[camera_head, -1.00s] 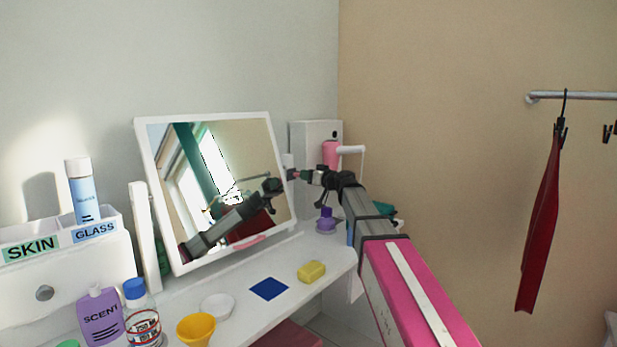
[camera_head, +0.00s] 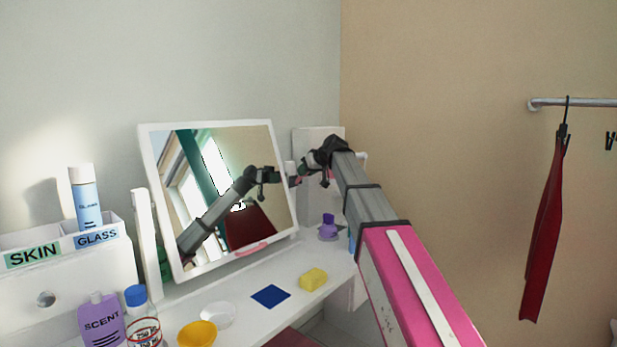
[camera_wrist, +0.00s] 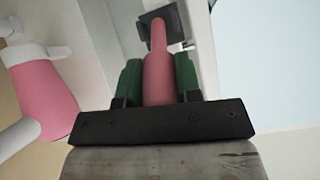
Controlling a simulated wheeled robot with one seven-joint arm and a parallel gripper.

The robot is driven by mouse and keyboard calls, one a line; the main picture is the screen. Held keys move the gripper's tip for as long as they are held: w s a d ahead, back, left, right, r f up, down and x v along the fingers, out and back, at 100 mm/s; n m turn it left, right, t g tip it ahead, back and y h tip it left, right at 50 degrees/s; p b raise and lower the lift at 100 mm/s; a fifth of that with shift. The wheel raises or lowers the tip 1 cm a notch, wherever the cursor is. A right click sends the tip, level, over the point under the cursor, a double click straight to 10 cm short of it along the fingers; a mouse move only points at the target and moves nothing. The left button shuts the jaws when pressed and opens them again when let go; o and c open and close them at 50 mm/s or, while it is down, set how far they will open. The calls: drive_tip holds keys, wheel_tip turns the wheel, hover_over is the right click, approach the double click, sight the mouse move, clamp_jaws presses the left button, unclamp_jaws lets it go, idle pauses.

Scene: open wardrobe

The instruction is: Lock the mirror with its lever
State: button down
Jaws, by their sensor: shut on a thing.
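The white-framed mirror (camera_head: 222,195) stands tilted on the white table, with my arm reflected in its glass. A pink lever (camera_wrist: 158,62) shows in the wrist view, running up to a dark square plate (camera_wrist: 163,28) beside the mirror's white frame. My gripper (camera_wrist: 158,82) is shut on the lever, with a green pad on each side of it. In the head view my gripper (camera_head: 302,172) is at the mirror's right edge, small and partly hidden by my dark wrist. The lever's exact angle is hard to tell there.
A pink and white hair dryer (camera_wrist: 42,92) is close on the left in the wrist view. A purple bottle (camera_head: 328,228), a yellow sponge (camera_head: 313,279) and a blue square (camera_head: 270,296) are on the table (camera_head: 235,275). A white cabinet (camera_head: 308,205) stands behind my gripper.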

drive_tip(key=shift+w+a+r+g+h, duration=0.4)
drive_tip(key=shift+g+h, duration=0.15)
drive_tip(key=shift+h, duration=0.2)
drive_tip(key=shift+w+a+r+g+h, duration=0.35)
drive_tip(key=shift+g+h, duration=0.2)
drive_tip(key=shift+h, duration=0.2)
drive_tip(key=shift+s, duration=0.1)
drive_tip(key=c, duration=0.8)
unclamp_jaws()
drive_tip(key=shift+a, duration=0.1)
drive_tip(key=v, duration=1)
drive_tip(key=shift+r, duration=0.3)
drive_tip(key=shift+s+d, duration=0.2)
drive_tip(key=shift+d, duration=0.05)
